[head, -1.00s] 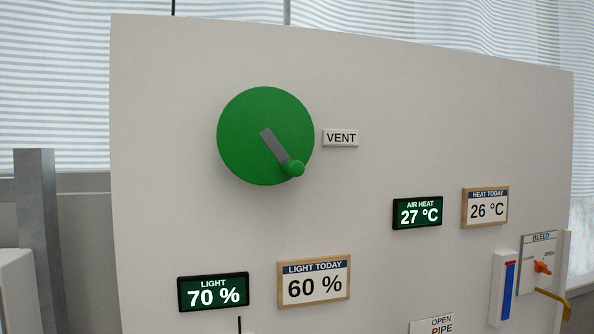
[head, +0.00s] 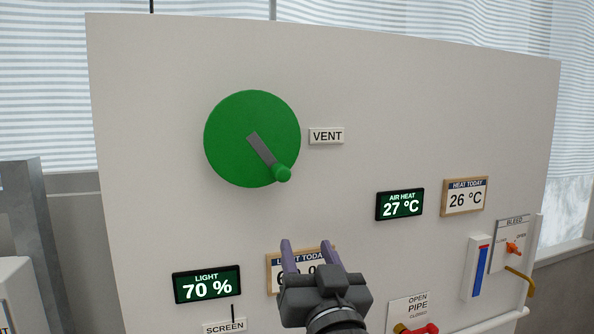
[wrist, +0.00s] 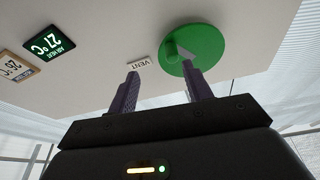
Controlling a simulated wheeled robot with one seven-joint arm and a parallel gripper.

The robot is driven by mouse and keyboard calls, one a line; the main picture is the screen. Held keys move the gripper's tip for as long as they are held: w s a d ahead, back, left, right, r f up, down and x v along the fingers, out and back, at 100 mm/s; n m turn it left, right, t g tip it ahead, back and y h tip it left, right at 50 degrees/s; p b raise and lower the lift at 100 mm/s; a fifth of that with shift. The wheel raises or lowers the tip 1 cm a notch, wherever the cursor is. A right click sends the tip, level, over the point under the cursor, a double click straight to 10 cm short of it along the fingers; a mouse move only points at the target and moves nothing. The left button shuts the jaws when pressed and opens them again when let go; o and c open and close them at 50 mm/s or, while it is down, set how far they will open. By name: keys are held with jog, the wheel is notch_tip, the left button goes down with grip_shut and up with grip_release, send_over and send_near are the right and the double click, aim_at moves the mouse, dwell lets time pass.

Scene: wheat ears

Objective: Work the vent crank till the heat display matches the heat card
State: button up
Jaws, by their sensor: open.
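The green vent crank (head: 230,145) is a round disc on the pale panel, with a grey arm and a green knob (head: 282,173) at its lower right. The VENT label (head: 326,136) is right of it. The air heat display (head: 400,204) reads 27 °C. The heat card (head: 465,197) beside it reads 26 °C. My gripper (head: 308,252) is open and empty, below the crank, apart from the knob. In the wrist view the crank disc (wrist: 208,45) shows upside down beyond the fingers (wrist: 160,92), and a finger hides part of it.
The light display (head: 207,286) reads 70 %. The light card (head: 274,275) is partly hidden by my gripper. At lower right are the bleed lever (head: 513,248), a blue gauge (head: 479,268) and a red pipe valve (head: 425,329). The panel around the crank is clear.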

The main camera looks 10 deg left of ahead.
aim_at(284, 181)
jog(key=r, duration=0.1)
jog(key=s, duration=0.1)
jog(key=r, duration=0.1)
jog(key=shift+s+a+r+t+y, duration=0.15)
jog(key=shift+a+r+t+y, duration=0.15)
jog(key=shift+r+t+y, duration=0.1)
jog(key=p+x, duration=0.9)
jog(key=x, duration=0.7)
jog(key=shift+w+r, duration=0.15)
jog(key=shift+w, duration=0.05)
jog(key=shift+w+a+p, duration=0.3)
jog(key=shift+w+p, duration=0.15)
grip_shut()
